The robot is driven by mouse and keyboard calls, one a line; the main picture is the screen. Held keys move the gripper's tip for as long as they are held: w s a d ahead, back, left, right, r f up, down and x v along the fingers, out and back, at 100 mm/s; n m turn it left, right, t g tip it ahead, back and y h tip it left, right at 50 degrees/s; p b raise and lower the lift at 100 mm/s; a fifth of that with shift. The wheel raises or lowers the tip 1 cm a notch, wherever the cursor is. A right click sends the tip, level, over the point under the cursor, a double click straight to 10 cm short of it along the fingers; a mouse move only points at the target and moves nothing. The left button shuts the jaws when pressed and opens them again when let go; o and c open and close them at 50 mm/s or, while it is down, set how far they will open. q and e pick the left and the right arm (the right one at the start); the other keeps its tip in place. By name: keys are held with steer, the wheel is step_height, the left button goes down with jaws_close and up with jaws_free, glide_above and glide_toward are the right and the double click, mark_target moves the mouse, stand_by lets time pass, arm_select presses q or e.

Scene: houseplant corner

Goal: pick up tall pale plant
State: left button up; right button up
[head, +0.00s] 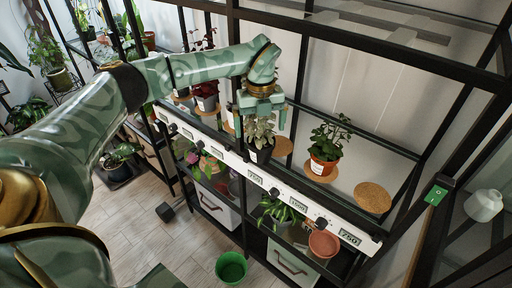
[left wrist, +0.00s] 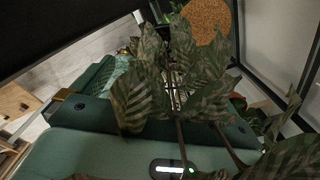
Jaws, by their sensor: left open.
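The tall pale plant (head: 258,131), with pale grey-green leaves in a dark pot (head: 260,152), stands on the shelf. My left gripper (head: 262,112) is directly above it, its fingers pointing down around the upper leaves. The jaws are open. In the left wrist view the plant's striped leaves (left wrist: 145,95) fill the middle and hide much of the gripper. I cannot tell whether the fingers touch the leaves. The pot is not clear in the wrist view. My right gripper is in neither view.
Red-leaved plants (head: 206,92) stand to the left. Black frame bars (head: 380,55) cross above the shelf. A green bucket (head: 231,267) stands on the floor.

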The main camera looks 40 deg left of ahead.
mark_target(262, 145)
arm_select(q)
steer(key=f, duration=0.2)
steer(key=f+b, duration=0.1)
steer(key=f, duration=0.4)
steer(key=shift+w+d+b, duration=0.2)
steer(key=shift+w+b, duration=0.05)
steer(key=shift+b, duration=0.15)
steer(key=shift+s+r, duration=0.1)
steer(key=c, duration=1.1)
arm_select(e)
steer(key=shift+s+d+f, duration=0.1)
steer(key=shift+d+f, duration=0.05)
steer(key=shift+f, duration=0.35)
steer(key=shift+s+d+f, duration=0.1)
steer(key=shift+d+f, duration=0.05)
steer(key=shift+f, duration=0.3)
